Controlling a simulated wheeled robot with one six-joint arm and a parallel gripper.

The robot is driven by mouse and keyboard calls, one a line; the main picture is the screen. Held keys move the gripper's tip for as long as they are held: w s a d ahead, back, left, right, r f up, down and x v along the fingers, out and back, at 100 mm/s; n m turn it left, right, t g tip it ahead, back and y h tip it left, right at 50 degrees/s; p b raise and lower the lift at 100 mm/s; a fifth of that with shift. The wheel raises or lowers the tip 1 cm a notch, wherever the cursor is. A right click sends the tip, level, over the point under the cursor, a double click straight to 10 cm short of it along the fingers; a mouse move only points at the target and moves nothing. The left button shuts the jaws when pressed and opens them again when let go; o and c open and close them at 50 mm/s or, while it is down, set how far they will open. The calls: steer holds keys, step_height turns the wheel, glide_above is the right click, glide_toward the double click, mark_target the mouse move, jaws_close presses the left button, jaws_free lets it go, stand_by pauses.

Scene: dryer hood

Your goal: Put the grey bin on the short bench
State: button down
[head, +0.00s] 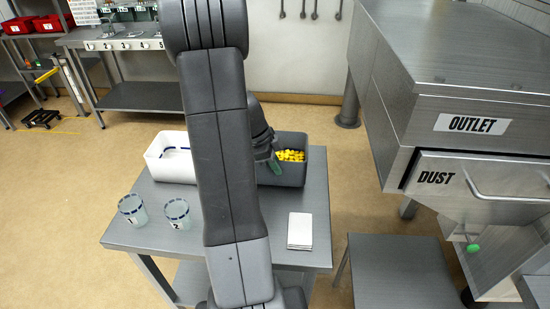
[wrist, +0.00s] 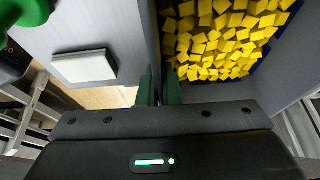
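The grey bin (head: 290,168) holds yellow blocks and is at the back right of the grey table, partly hidden by my arm. In the wrist view the inside of its wall (wrist: 240,98) shows beside the blocks. My gripper (head: 273,165) is at the bin's left part; in the wrist view its green fingers (wrist: 159,92) are close together, one on each side of the bin's wall, and look shut on it. Whether the bin is clear of the table cannot be told. The short bench (head: 400,275) is low, grey and bare, right of the table.
On the table (head: 265,225) are a white bin (head: 172,160), cup 1 (head: 132,209), cup 2 (head: 177,213) and a white pad (head: 300,231). The steel hood with an OUTLET label (head: 472,123) and a DUST drawer (head: 480,178) stands above and behind the bench at right.

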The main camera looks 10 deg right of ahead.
steer(key=shift+w+f, duration=0.1)
steer(key=shift+f, duration=1.05)
steer(key=shift+f, duration=0.2)
steer(key=c, duration=1.6)
jaws_free()
steer(key=shift+r, duration=0.2)
steer(key=b+v, duration=0.1)
steer(key=v, duration=1.1)
